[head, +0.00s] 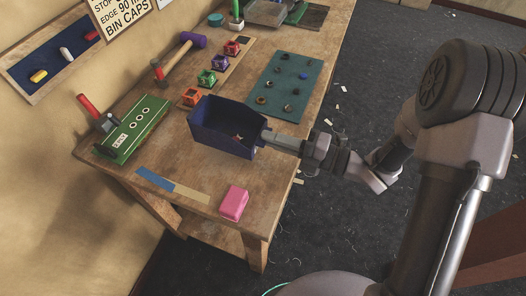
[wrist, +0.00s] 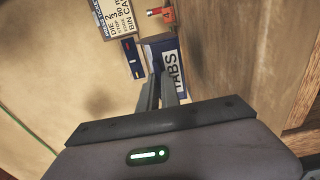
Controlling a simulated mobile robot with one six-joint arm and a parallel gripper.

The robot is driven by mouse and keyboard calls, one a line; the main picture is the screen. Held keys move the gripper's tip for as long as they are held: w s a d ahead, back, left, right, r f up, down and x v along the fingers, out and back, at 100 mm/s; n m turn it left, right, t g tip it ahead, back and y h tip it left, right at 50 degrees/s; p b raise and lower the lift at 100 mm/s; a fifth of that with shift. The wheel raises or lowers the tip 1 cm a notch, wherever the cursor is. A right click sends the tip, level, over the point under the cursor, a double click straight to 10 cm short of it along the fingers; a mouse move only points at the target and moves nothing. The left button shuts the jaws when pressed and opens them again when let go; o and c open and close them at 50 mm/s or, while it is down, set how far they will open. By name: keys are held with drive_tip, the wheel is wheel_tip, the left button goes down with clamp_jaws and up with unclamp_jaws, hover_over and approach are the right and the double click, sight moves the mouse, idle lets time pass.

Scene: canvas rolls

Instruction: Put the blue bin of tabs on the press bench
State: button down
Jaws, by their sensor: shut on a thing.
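The blue bin (head: 222,140) is an open-topped box with a few small bits inside. In the wrist view, the bin (wrist: 168,62) shows a white label reading TABS. My gripper (head: 266,137) is shut on the bin's right end. In the wrist view, my gripper's fingers (wrist: 161,92) reach to the bin beside the label. The bin is over the middle of the wooden bench (head: 125,167); whether it touches the top is unclear. A green device with a red handle (head: 135,130) stands at the bench's left end.
A teal mat (head: 285,86) with small rings lies behind the bin. Several small coloured holders (head: 207,77) and a purple-headed mallet (head: 176,58) lie at the back left. A pink block (head: 233,203) and a blue-and-tan strip (head: 172,187) lie near the front edge.

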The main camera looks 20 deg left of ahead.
sight(272, 157)
wheel_tip(272, 157, down, 3)
drive_tip(key=shift+f+b, duration=0.2)
drive_tip(key=shift+b, duration=0.4)
drive_tip(key=shift+f, duration=0.15)
drive_tip(key=c, duration=1.6)
unclamp_jaws()
